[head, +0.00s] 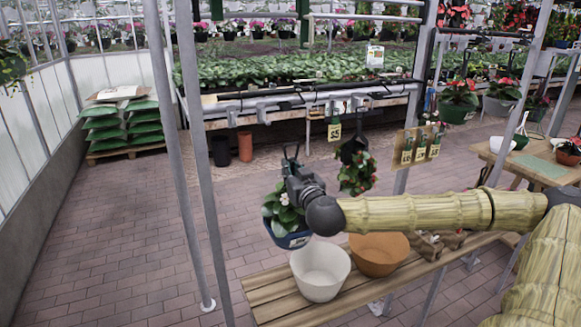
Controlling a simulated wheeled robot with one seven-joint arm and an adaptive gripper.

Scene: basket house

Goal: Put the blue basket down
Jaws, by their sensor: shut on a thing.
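The blue basket (291,241) holds a leafy plant with white flowers. It hangs below my gripper (290,163), left of the middle of the head view. My gripper is shut, seemingly on the basket's hanger, though the grip point is small and partly hidden by the wrist. The basket is in the air, just left of and above a white pot (320,272) on a slatted wooden bench (285,306). I cannot tell whether the basket touches the pot's rim.
A terracotta bowl (379,254) stands beside the white pot. A dark hanging basket with red and white flowers (357,174) hangs behind my gripper. Grey metal posts (203,150) rise at the left. A wooden table (535,160) stands at the right.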

